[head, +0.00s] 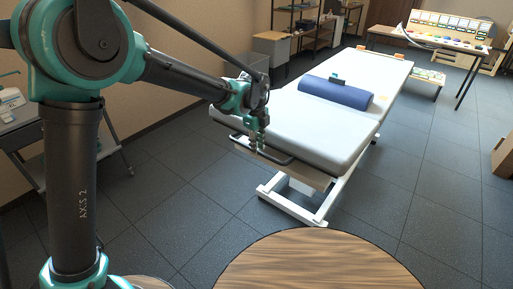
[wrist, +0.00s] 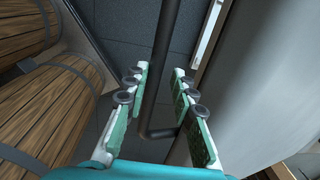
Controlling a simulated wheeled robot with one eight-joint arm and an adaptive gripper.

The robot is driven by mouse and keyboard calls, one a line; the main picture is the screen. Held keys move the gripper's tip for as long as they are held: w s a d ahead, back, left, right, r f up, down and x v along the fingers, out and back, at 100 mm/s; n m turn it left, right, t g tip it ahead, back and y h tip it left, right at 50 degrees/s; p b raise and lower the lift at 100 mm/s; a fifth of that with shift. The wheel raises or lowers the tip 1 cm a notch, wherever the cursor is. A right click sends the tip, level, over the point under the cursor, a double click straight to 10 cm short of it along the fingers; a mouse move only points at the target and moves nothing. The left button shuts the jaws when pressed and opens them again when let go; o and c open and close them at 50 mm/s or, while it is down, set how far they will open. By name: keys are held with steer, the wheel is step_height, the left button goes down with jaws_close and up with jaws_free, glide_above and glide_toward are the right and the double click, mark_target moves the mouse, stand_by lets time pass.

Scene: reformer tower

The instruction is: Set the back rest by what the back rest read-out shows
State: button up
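The treatment table (head: 385,68) stands in the middle of the head view, with a pale padded section, the likely back rest (head: 310,125), at its near end. A dark bar handle (head: 279,158) runs along that end. My gripper (head: 258,146) is at the handle. In the wrist view, my gripper (wrist: 158,80) is open, with the dark bar (wrist: 166,65) running between its spread fingers; I see no clear grip. The pale pad (wrist: 260,90) lies to the right. A small teal and dark box (head: 337,80) sits by the blue bolster (head: 335,94); I cannot tell whether it is the read-out.
A round wooden top (head: 315,265) is in the near foreground. A grey cart (head: 22,125) stands at the left. A table with a colourful board (head: 445,27) is at the back right.

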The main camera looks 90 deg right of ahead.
steer(key=shift+o, duration=1.2)
steer(key=r, duration=1.2)
steer(key=shift+w+a, duration=0.25)
steer(key=shift+a, duration=0.1)
steer(key=shift+f, duration=0.1)
